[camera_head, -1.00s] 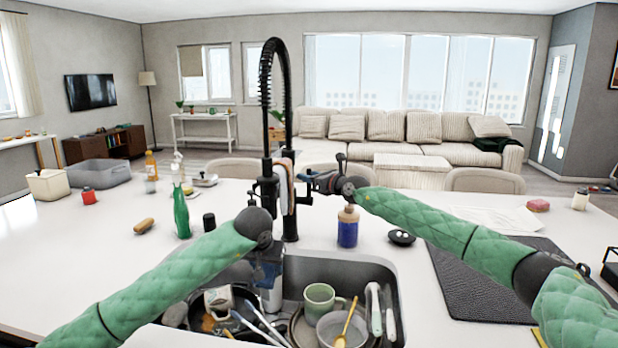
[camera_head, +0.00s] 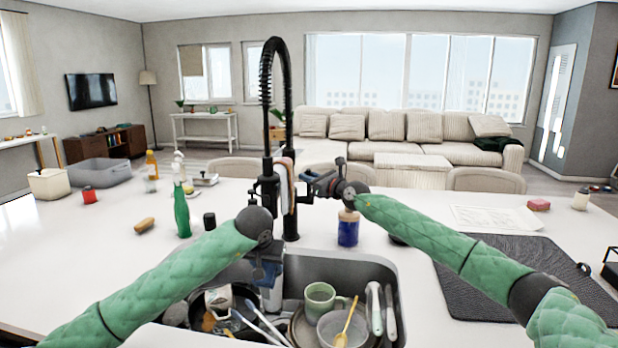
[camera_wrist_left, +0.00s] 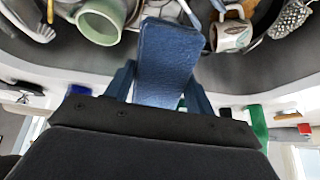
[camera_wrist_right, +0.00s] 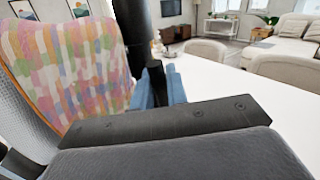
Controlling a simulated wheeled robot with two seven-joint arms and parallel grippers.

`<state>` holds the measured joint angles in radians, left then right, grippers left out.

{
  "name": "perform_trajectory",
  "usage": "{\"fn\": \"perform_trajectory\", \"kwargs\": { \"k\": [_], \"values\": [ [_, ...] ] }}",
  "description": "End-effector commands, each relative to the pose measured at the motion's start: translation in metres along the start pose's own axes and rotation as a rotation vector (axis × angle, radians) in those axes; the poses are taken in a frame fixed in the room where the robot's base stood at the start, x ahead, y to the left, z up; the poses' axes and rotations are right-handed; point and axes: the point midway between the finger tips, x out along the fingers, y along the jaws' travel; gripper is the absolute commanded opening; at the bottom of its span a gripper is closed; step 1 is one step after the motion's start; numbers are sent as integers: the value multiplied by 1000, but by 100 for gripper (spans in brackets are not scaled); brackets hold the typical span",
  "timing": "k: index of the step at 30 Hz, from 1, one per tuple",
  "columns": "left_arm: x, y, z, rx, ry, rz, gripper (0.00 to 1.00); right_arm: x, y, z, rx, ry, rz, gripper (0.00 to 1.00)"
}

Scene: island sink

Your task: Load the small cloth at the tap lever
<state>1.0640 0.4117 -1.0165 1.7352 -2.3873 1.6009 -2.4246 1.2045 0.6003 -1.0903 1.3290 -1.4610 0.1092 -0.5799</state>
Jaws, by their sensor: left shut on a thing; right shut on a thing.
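My left gripper (camera_head: 268,262) is over the sink, below the black tap (camera_head: 267,190). No water stream can be made out.
The sink (camera_head: 375,268) holds a green mug (camera_head: 319,298), a pan, bowls and utensils. A blue soap bottle (camera_head: 348,230) stands behind it. A green bottle (camera_head: 181,212) and a brush (camera_head: 144,225) are to the left. A dark mat (camera_head: 500,290) lies right. The left counter has free room.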

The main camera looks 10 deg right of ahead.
Motion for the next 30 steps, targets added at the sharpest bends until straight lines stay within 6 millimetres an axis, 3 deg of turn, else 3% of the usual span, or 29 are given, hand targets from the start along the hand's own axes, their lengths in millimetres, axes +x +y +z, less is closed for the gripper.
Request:
{"fn": "perform_trajectory", "kwargs": {
  "k": [14, 15, 17, 30],
  "values": [
    [0, 0, 0, 0, 0, 0, 21, -2, 1, 0, -23, -14, -1, 0],
    [0, 0, 0, 0, 0, 0, 21, -2, 1, 0, -23, -14, -1, 23],
    [0, 0, 0, 0, 0, 0, 21, -2, 1, 0, -23, -14, -1, 33],
    [0, 0, 0, 0, 0, 0, 21, -8, 1, 0, -24, -14, -2, 33]
  ]
}}
